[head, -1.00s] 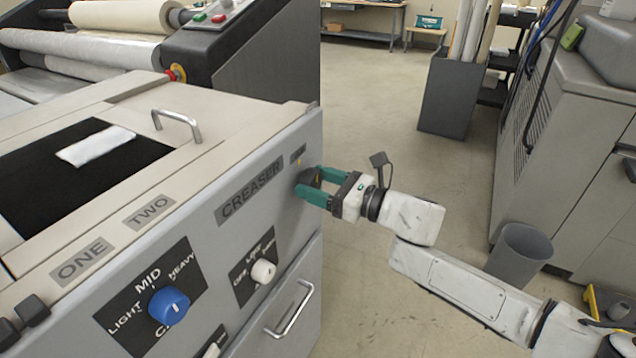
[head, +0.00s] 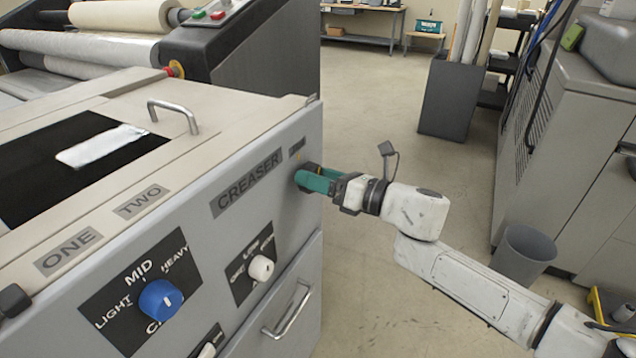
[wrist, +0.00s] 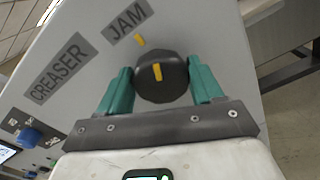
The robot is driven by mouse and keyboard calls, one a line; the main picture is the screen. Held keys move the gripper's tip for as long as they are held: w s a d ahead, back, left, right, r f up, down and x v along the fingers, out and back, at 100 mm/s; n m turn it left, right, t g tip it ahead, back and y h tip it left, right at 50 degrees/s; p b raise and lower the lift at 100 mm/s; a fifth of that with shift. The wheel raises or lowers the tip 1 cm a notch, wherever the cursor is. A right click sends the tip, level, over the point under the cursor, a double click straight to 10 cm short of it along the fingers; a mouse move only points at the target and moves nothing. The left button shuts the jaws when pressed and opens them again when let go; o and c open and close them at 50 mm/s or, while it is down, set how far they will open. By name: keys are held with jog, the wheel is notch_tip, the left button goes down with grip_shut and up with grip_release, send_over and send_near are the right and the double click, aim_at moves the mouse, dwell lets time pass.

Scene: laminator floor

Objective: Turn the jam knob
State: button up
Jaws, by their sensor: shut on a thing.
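The jam knob (wrist: 161,78) is black and round with a yellow pointer stripe, below the JAM label (wrist: 127,22) in the wrist view. A yellow mark (wrist: 139,41) is on the panel between them; the stripe looks nearly upright in the picture and does not point straight at the mark. My gripper (wrist: 160,84) has its green fingers on both sides of the knob and is shut on it. In the head view my gripper (head: 308,178) meets the right end of the grey creaser panel (head: 205,250), and the knob is mostly hidden behind the fingers.
A blue knob (head: 160,299) and a white knob (head: 262,268) sit left of my gripper on the same panel. A drawer handle (head: 288,310) juts out below. A grey bin (head: 523,255) stands on the floor to the right. Open floor lies between the machines.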

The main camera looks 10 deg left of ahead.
jog(key=shift+s+a+f+n+p, duration=0.15)
jog(key=shift+n+p, duration=2.05)
jog(key=shift+n, duration=2.65)
jog(key=shift+s+d+f+n+p, duration=0.1)
jog(key=shift+f+n+p, duration=0.15)
jog(key=shift+n+p, duration=3.25)
jog(key=shift+s+a+f+n+p, duration=0.15)
jog(key=shift+n+p, duration=0.75)
jog(key=shift+n, duration=5.25)
jog(key=shift+d, duration=0.1)
jog(key=o, duration=1)
jog(key=shift+r, duration=0.1)
jog(key=v, duration=1)
jog(key=shift+s+d, duration=0.15)
jog(key=shift+d, duration=0.25)
